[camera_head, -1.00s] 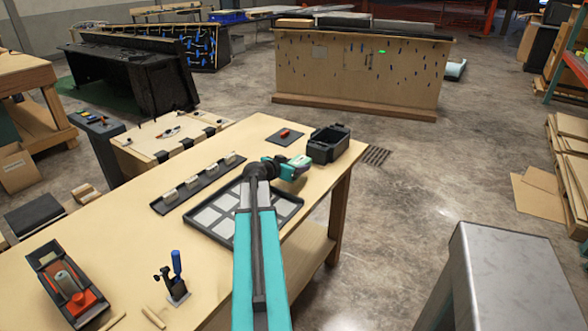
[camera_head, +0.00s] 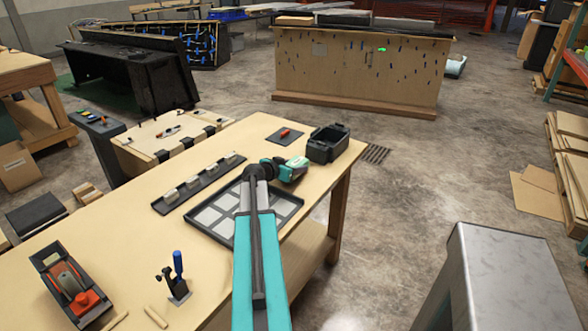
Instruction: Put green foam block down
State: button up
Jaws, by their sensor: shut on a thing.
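My gripper (camera_head: 301,169) is at the end of my teal and grey arm, low over the far right part of the wooden workbench (camera_head: 130,262). It points right, just in front of the black open bin (camera_head: 328,145). It is shut on the green foam block (camera_head: 298,161), of which only a small green patch shows at the gripper's far side. The fingertips are mostly hidden by the gripper body. I cannot tell whether the block touches the bench.
A black tray with pale squares (camera_head: 224,237) lies under my arm. A narrow rack (camera_head: 160,206) is left of it. A dark pad with a red item (camera_head: 285,136) lies behind the gripper. A stand with a blue handle (camera_head: 177,280) and a dispenser (camera_head: 70,287) are at near left.

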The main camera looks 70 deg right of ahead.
jog(key=shift+f, duration=0.85)
jog(key=shift+f, duration=0.1)
jog(key=o, duration=1)
jog(key=shift+o, duration=0.2)
jog(key=shift+a+r, duration=0.1)
jog(key=shift+r, duration=0.1)
jog(key=shift+b+v, duration=1.3)
jog(key=shift+v, duration=4.6)
jog(key=shift+s, duration=0.2)
